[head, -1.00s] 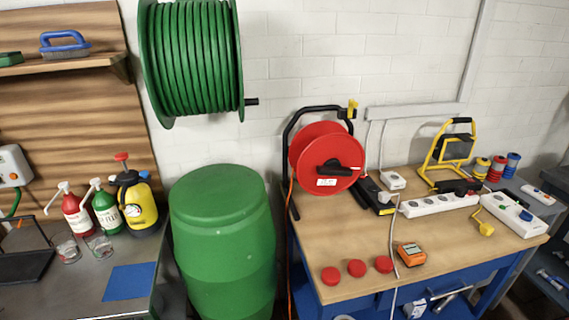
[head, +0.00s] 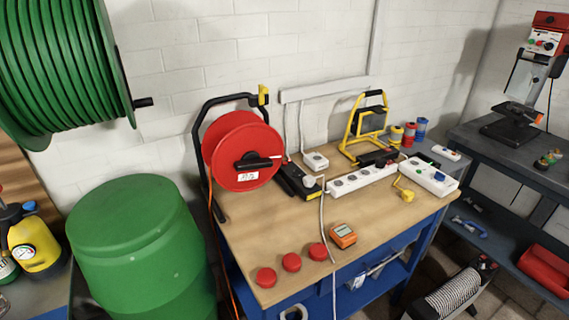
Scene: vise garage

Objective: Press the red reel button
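A red cable reel (head: 228,145) stands upright in a black frame at the back left of the wooden workbench (head: 245,232). It has a black handle and a white label on its face. I cannot make out a separate button on the reel. Three red round caps or buttons lie in a slanting row along the bench's front left: the left one (head: 266,277), the middle one (head: 291,262) and the right one (head: 318,252). Neither of my grippers is in view.
An orange meter (head: 343,236), a white power strip (head: 362,179), a black adapter (head: 297,181) and a yellow work light (head: 364,124) are on the bench. A grey cable runs over its front edge. A green barrel (head: 140,245) stands left. A drill press (head: 520,110) is far right.

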